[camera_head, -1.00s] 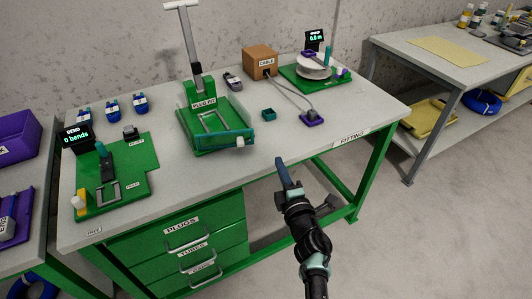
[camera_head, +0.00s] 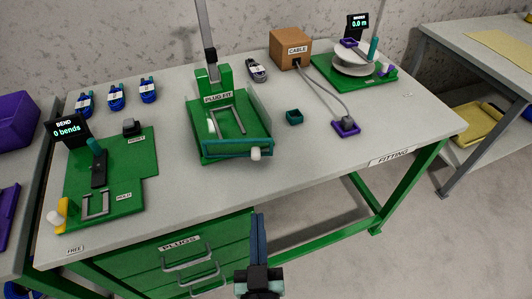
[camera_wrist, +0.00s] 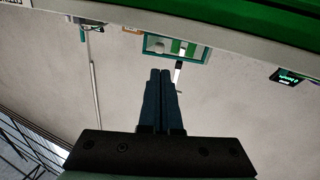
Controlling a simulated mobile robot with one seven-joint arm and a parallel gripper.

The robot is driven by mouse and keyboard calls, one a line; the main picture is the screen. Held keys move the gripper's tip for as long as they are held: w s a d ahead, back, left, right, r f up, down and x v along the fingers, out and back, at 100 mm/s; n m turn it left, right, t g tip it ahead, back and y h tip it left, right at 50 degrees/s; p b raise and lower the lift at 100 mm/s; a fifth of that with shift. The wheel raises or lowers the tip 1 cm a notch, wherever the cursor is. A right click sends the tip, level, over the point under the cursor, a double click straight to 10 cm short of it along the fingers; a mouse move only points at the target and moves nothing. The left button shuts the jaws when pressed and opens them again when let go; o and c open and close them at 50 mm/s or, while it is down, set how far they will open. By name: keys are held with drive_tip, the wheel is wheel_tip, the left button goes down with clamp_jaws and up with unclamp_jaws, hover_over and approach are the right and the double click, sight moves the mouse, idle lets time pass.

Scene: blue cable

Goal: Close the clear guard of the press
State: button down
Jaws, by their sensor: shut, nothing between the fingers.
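The press (camera_head: 222,115) is a green stand labelled PLUG FIT with a tall grey lever, on the bench. Its clear guard (camera_head: 225,149) shows as a teal-edged frame lying low across the front of the press base, with a white knob (camera_head: 255,154) at its right front. The guard looks swung down and open. A teal-framed part, apparently the guard (camera_wrist: 176,48), shows ahead of the fingers in the wrist view. My gripper (camera_head: 258,218) is shut and empty, in front of the bench and apart from the guard. Its fingers also show together in the wrist view (camera_wrist: 160,75).
The bench top (camera_head: 310,155) is clear to the press's front right. The bend fixture (camera_head: 105,175) stands left, a small teal cup (camera_head: 294,117) and purple-based plug (camera_head: 345,126) right. The cable box (camera_head: 290,49) and spool stand (camera_head: 355,65) are behind. Drawers (camera_head: 185,250) are below.

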approach(262, 147)
drive_tip(key=w, duration=0.1)
drive_tip(key=w+a+p, duration=0.1)
drive_tip(key=w, duration=0.1)
drive_tip(key=shift+w+a+f+m, duration=0.2)
drive_tip(key=shift+w+m, duration=0.1)
drive_tip(key=shift+m, duration=0.1)
drive_tip(key=shift+r, duration=0.1)
idle(0.4)
drive_tip(key=shift+w+d+r+p, duration=0.1)
drive_tip(key=shift+w+r+p, duration=0.15)
drive_tip(key=shift+p, duration=0.8)
drive_tip(key=y+p, duration=0.1)
drive_tip(key=p, duration=0.1)
drive_tip(key=w+n+p, duration=0.1)
drive_tip(key=p, duration=0.2)
drive_tip(key=shift+w+d+r+y, duration=0.1)
drive_tip(key=shift+w+d+y, duration=0.05)
drive_tip(key=shift+d+y, duration=0.2)
drive_tip(key=shift+w+d+f, duration=0.15)
drive_tip(key=shift+w+f, duration=0.05)
drive_tip(key=shift+w, duration=0.4)
drive_tip(key=shift+w+d+f, duration=0.15)
drive_tip(key=shift+w, duration=0.45)
drive_tip(key=shift+w+r, duration=0.1)
drive_tip(key=shift+w, duration=0.05)
